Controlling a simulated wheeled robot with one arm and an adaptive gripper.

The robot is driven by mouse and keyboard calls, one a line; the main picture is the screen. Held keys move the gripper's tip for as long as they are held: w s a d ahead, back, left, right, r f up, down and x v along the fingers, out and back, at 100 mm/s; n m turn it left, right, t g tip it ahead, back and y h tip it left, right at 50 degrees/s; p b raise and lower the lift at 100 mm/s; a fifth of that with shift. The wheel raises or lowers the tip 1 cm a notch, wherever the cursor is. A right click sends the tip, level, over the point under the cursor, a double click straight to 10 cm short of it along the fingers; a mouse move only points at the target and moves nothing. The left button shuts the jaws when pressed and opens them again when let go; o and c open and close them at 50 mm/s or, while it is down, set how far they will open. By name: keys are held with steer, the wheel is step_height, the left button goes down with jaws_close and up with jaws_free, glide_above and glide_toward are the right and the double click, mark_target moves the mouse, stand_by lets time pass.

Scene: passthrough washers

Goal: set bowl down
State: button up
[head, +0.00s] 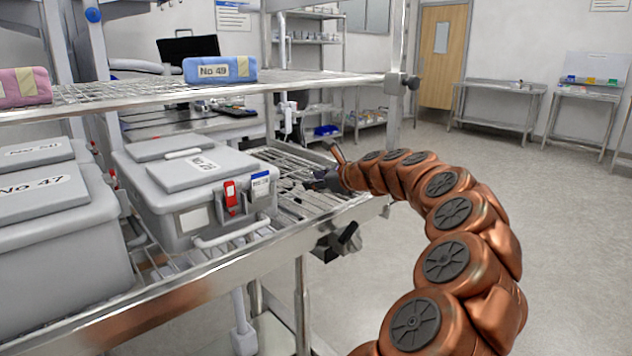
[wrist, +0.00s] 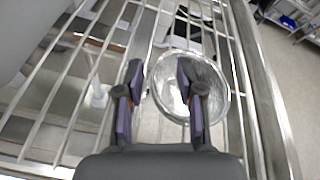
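A shiny metal bowl (wrist: 215,82) shows in the wrist view, open side up, on or just above the wire shelf (wrist: 62,112) beside its thick right rail. My gripper (wrist: 160,92) is open, with its two purple-padded fingers well apart. The right finger overlaps the bowl's inside and the left finger is outside its left rim, so the near-left rim lies between them. I see a gap on both sides of that rim. In the head view my gripper (head: 322,180) is small, low over the lower wire shelf, and the bowl cannot be made out there.
Grey lidded boxes (head: 165,205) stand on the lower shelf left of my gripper. The upper wire shelf (head: 300,82) holds a blue pouch (head: 220,69) and a pink pouch (head: 22,87). A shelf post rises behind my arm. Open floor (head: 560,210) lies to the right.

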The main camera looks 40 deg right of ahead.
steer(key=p+v, duration=0.2)
steer(key=v, duration=1)
stand_by(0.4)
